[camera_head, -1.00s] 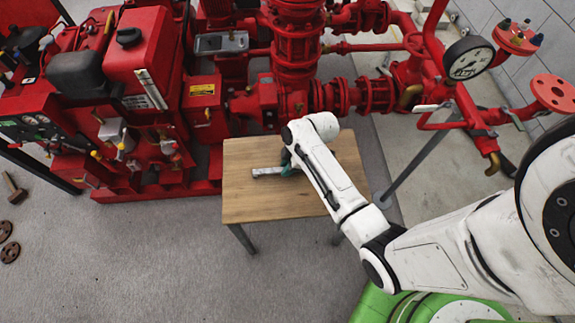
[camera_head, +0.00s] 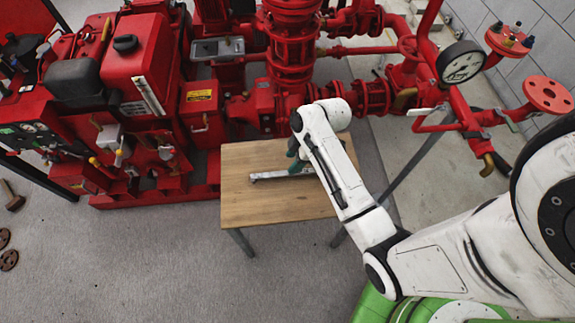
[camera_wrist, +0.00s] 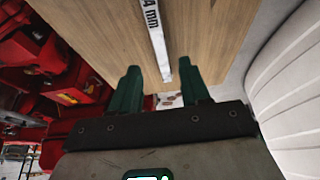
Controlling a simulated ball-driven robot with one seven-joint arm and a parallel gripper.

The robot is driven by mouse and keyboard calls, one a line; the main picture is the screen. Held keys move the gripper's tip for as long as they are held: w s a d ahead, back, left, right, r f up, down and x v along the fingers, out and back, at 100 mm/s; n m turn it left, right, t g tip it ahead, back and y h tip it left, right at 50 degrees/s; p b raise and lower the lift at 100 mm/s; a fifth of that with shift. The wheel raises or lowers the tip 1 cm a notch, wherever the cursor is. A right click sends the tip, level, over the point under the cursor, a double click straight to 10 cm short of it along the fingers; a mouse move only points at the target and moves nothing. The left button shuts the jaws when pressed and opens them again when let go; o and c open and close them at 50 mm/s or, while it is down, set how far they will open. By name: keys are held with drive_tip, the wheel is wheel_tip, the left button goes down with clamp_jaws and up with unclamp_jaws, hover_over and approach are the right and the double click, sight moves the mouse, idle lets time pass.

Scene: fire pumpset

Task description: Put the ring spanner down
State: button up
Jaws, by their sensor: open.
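The ring spanner (camera_head: 268,176) is a silver-grey bar on the wooden table (camera_head: 248,205) in the head view. In the wrist view the spanner (camera_wrist: 155,35) is a pale bar with "4 mm" print, lying along the wooden table top (camera_wrist: 100,40). My gripper (camera_head: 295,158) is over the spanner near the table's middle. In the wrist view its two dark green fingers (camera_wrist: 162,85) stand apart, with the bar's end showing between them and clear space on both sides. The ring end cannot be made out.
The red pumpset (camera_head: 290,60) with pipes and a gauge (camera_head: 461,62) stands behind the table. A red engine unit (camera_head: 140,60) is at the left. The table's front left is bare. Grey floor (camera_head: 150,250) lies in front.

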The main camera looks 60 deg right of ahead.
drive_tip(key=v, duration=0.5)
drive_tip(key=s+a+r+m+g+h, duration=0.2)
drive_tip(key=s+a+r+m+h, duration=0.1)
drive_tip(key=s+a+m, duration=0.5)
drive_tip(key=s+a, duration=0.3)
drive_tip(key=a, duration=0.1)
drive_tip(key=shift+a+g, duration=0.2)
drive_tip(key=shift+g, duration=0.1)
drive_tip(key=shift+s, duration=0.1)
